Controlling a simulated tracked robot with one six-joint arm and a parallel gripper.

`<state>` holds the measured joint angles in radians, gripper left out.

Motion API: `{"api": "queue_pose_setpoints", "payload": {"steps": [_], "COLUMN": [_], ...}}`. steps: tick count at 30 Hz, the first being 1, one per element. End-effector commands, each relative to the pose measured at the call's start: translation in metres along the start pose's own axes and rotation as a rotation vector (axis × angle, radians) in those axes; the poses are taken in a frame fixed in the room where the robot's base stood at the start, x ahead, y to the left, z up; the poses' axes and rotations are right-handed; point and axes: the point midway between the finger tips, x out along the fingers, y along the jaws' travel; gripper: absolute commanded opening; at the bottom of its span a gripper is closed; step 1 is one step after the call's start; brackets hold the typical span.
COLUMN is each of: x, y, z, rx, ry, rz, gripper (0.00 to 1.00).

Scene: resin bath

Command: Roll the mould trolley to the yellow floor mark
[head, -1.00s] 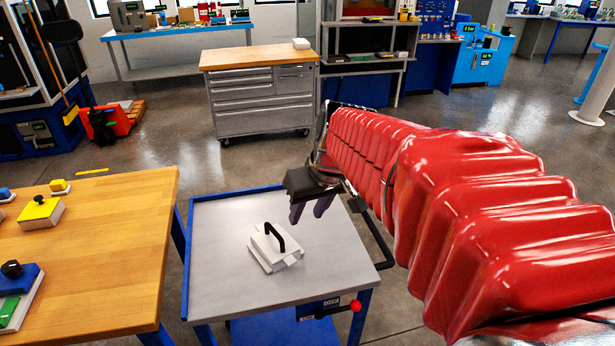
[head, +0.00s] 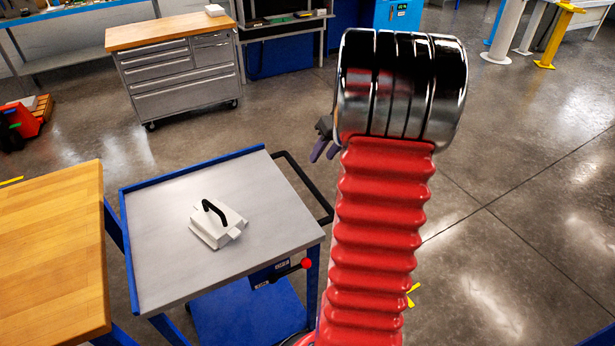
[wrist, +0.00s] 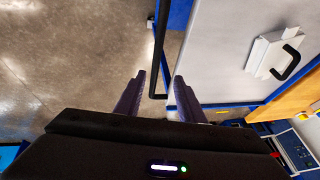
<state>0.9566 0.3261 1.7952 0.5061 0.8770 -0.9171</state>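The mould trolley (head: 150,250) has a grey top and a blue frame. A white mould (head: 216,229) with a black handle sits on its top; it also shows in the wrist view (wrist: 262,55). The black push handle (head: 303,182) sticks out on the trolley's right side. My gripper (head: 323,153) is just beyond that handle, partly hidden by my arm. In the wrist view my gripper (wrist: 159,76) is open, with the push handle (wrist: 158,50) appearing between its fingers. Yellow marking (head: 412,294) shows on the floor right of the trolley, mostly hidden by my arm.
A red-knobbed lever (head: 305,264) marked OFF and ON is on the trolley's front edge. A wooden bench (head: 50,250) stands close on the left. A grey drawer cabinet (head: 182,75) is behind. Another yellow strip (head: 11,181) lies at far left. Floor at right is clear.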

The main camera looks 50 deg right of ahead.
Motion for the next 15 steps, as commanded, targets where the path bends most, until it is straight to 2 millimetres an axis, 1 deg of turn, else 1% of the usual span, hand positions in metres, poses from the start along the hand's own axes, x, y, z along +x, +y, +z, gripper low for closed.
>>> {"api": "queue_pose_setpoints", "payload": {"steps": [1, 3, 15], "x": [0.0013, 0.0023, 0.0047], "y": [0.0056, 0.0089, 0.0084], "z": [0.0003, 0.0007, 0.0007], "rx": [0.004, 0.007, 0.006], "ry": [0.002, 0.004, 0.003], "rz": [0.000, -0.001, -0.002], "gripper": [0.36, 0.36, 0.36]}}
